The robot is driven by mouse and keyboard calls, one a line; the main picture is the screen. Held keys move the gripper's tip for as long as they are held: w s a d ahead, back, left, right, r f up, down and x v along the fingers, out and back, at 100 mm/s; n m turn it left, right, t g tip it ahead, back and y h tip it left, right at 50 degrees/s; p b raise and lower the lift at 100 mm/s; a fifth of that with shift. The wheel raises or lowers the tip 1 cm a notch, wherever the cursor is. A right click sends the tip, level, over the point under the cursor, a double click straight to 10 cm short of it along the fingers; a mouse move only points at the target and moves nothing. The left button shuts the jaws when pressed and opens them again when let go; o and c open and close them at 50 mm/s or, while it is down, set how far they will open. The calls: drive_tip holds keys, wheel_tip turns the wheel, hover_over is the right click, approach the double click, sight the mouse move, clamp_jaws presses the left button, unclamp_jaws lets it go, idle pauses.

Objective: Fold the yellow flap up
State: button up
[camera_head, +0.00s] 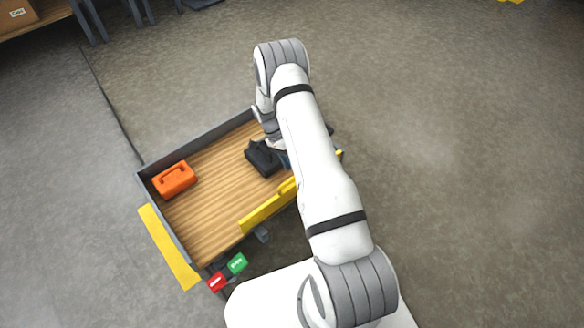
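A low cart bed (205,205) has a wood floor and dark grey walls. A yellow flap (168,247) lies outside its left end and looks folded down. A second yellow panel (265,208) runs along the near side of the bed and looks upright, partly behind my arm. My gripper (275,143) is over the right part of the bed, well apart from the left flap. My arm covers much of it, and its fingers cannot be made out. A black object (262,158) is just below it; I cannot tell whether they touch.
An orange toolbox (174,179) sits in the bed's left corner. A green sign (237,264) and a red sign (216,282) are at the near left corner, close to the yellow flap. A shelf with a cardboard box (17,14) is far left. The floor around is mostly clear.

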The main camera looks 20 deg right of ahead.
drive_tip(key=p+v, duration=0.1)
drive_tip(key=v, duration=0.4)
drive_tip(key=shift+w+a+r, duration=0.1)
drive_tip(key=shift+w+r, duration=0.05)
drive_tip(key=shift+r, duration=0.1)
drive_tip(key=s+a+r+n+t+p, duration=0.15)
drive_tip(key=r+p, duration=0.35)
drive_tip(key=r, duration=0.8)
drive_tip(key=s+a+r+n+t+y+p, duration=0.1)
drive_tip(key=s+r+n+p, duration=0.3)
drive_tip(key=r, duration=0.9)
drive_tip(key=a+r+n+t+p, duration=0.15)
drive_tip(key=r+p, duration=0.35)
drive_tip(key=r, duration=0.8)
drive_tip(key=s+a+r+n+t+y+p, duration=0.1)
drive_tip(key=s+r+n+t+p, duration=0.4)
drive_tip(key=s+r+p, duration=1.1)
drive_tip(key=shift+s+a+r+n, duration=0.9)
drive_tip(key=shift+s+r, duration=2.1)
drive_tip(key=shift+r, duration=2.3)
drive_tip(key=shift+d, duration=0.15)
